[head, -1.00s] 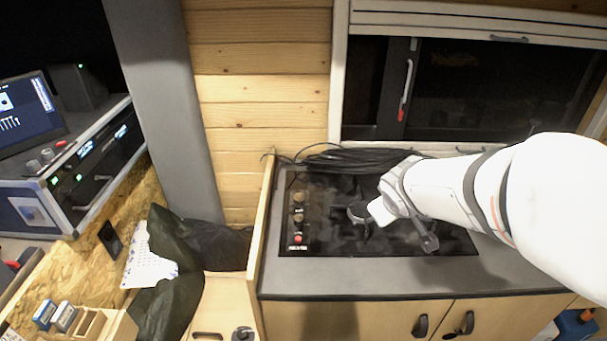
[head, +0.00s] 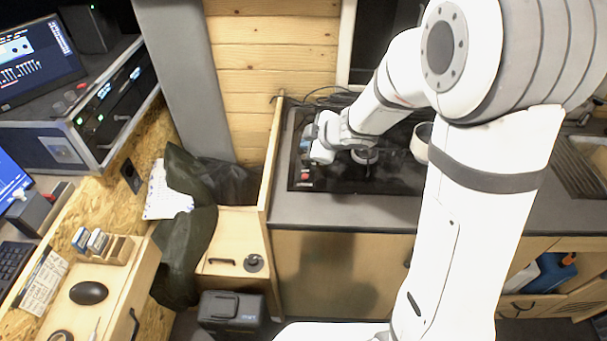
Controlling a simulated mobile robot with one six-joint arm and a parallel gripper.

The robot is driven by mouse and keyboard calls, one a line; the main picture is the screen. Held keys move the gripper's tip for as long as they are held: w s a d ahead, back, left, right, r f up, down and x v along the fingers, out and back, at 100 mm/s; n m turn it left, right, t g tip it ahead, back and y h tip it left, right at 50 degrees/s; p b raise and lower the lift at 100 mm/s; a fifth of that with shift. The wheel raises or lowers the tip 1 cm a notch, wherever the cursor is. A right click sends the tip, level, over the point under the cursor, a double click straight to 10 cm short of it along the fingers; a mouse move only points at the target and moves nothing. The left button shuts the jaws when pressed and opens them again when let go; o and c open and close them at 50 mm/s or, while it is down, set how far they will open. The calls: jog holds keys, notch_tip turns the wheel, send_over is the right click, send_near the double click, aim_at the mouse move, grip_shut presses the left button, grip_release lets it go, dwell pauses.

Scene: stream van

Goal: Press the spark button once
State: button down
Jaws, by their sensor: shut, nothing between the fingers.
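The black hob (head: 345,186) is set into the grey counter. The small red spark button (head: 305,177) shows at the hob's front left corner, with small pale lettering below it. My gripper (head: 318,153) is over the hob's left side, just behind the button in the picture and apart from it. Its jaws are shut with nothing between them. It covers the brown knobs behind the button. How high the fingertips are above the panel I cannot tell.
A pale round vessel (head: 421,143) stands on the hob's right part, partly hidden by my arm. A wooden side panel (head: 272,152) rises along the counter's left edge. Black cables (head: 322,97) lie behind the hob. The counter's front strip (head: 340,211) is clear.

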jog(key=b, duration=0.8)
send_over(305, 177)
jog(key=f, duration=0.7)
jog(key=shift+s+d+f, duration=0.2)
jog(key=shift+d+f, duration=0.15)
jog(key=shift+d, duration=0.05)
jog(key=shift+f+b, duration=0.55)
jog(key=shift+b, duration=0.05)
jog(key=shift+f, duration=0.1)
dwell(0.4)
jog(key=shift+f, duration=0.3)
jog(key=shift+f+b, duration=0.45)
jog(key=shift+b, duration=0.05)
dwell(0.5)
jog(key=shift+r, duration=0.1)
jog(key=shift+r+p, duration=0.8)
jog(key=shift+p, duration=0.2)
